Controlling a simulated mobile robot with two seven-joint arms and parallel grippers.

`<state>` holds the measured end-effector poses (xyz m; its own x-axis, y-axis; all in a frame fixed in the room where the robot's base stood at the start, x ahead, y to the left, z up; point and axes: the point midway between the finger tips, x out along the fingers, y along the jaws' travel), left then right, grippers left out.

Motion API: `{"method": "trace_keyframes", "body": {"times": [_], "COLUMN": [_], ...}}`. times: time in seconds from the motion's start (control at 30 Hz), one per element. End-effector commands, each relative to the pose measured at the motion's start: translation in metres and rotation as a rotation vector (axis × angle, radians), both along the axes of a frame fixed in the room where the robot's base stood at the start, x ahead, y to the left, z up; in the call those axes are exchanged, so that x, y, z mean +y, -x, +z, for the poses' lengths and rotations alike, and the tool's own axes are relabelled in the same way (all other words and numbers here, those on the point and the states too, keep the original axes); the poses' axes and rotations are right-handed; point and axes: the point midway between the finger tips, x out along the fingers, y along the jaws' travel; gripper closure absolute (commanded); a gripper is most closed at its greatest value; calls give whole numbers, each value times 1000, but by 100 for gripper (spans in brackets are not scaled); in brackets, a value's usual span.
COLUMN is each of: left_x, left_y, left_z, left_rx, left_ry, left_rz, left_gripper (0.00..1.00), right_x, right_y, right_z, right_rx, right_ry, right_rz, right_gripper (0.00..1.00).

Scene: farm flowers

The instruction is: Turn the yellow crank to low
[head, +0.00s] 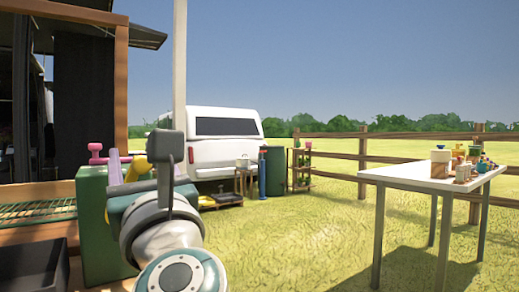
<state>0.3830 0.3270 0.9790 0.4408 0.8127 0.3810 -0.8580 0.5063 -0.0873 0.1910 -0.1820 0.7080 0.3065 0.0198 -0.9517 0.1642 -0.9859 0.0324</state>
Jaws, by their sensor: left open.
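A green box (91,225) stands on the wooden counter at the left of the head view. A yellow crank (138,168) shows as a short yellow cylinder at the box's upper right, partly hidden behind my left gripper. A purple handle (114,168) and a pink handle (96,153) stand beside it to the left. My left gripper (166,150) is open, its dark fingers raised in front of the crank. I cannot tell whether they touch it. The crank's setting and any low mark cannot be read. My right gripper is not in view.
A black tray (32,270) and a green rack (38,212) lie at the lower left. A wooden post (121,80) and a white pole (180,60) rise behind the box. A white table (430,177) with several pots stands right. Open grass lies between.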

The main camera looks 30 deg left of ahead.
Motion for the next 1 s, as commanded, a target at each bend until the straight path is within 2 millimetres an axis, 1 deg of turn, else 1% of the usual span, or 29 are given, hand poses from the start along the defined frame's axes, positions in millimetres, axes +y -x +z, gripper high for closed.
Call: {"method": "trace_keyframes", "body": {"times": [0.1, 0.2, 0.47, 0.9, 0.97, 1.0], "left_x": [10, 14, 15, 15, 15, 15], "left_y": [-6, -8, -8, -8, -8, -8], "left_z": [5, 7, 7, 7, 7, 7], "left_rx": [0, 1, 0, 0, 0, 0], "left_ry": [-2, -2, 0, 0, 0, 0], "left_rz": [0, 0, -1, -1, -1, -1], "left_gripper": [41, 41, 42, 92, 99, 100], "right_x": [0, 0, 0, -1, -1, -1], "right_y": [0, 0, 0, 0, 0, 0], "right_z": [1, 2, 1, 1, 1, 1], "right_rx": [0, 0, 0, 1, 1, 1], "right_ry": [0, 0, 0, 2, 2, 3], "right_rz": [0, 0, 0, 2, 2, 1], "right_gripper": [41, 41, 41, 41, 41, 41]}}
